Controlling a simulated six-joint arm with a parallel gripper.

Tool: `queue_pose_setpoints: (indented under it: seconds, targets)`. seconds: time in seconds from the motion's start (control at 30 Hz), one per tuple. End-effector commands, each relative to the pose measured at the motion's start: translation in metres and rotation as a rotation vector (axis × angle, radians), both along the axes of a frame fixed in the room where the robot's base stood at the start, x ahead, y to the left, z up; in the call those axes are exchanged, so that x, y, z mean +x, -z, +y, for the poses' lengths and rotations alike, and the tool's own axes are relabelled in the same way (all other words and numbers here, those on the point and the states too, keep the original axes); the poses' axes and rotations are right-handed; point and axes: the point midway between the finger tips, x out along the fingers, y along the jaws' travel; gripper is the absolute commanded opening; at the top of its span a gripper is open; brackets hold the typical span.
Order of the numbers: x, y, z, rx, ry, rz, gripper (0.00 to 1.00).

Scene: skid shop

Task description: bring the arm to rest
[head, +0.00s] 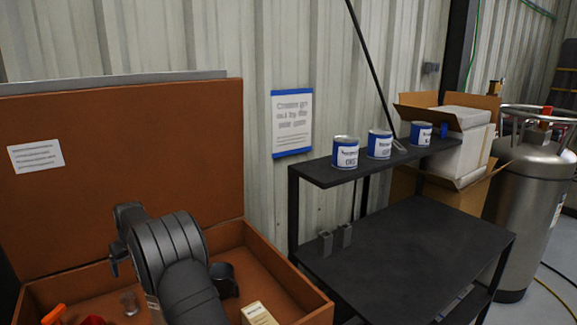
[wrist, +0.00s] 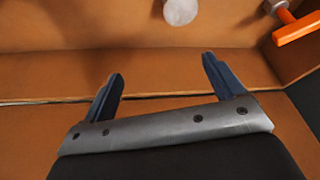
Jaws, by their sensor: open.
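My arm (head: 178,255) reaches over the open brown crate (head: 285,275) at the lower left of the head view. In the wrist view my gripper (wrist: 160,65) is open, its two dark fingers wide apart with nothing between them. Brown crate surface lies behind the fingers. A pale round object (wrist: 181,11) is beyond the fingertips, apart from them. An orange tool-like piece (wrist: 297,32) is at the top right. In the head view the fingers cannot be made out clearly.
The crate holds an orange item (head: 53,315), a red item (head: 93,321), a small cup (head: 129,303) and a cream box (head: 257,314). Three blue-and-white cans (head: 345,152) stand on a dark shelf (head: 322,176). The bench (head: 400,255) is mostly clear. A steel tank (head: 525,200) stands right.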

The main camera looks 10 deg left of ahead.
Motion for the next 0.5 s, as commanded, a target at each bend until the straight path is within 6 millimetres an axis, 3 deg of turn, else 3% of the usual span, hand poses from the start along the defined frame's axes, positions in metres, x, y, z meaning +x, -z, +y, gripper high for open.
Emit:
queue_pose_setpoints:
  seconds: [0.5]
  targets:
    - [0.072,0.008,-0.072,0.013,0.346,-0.010,0.87]
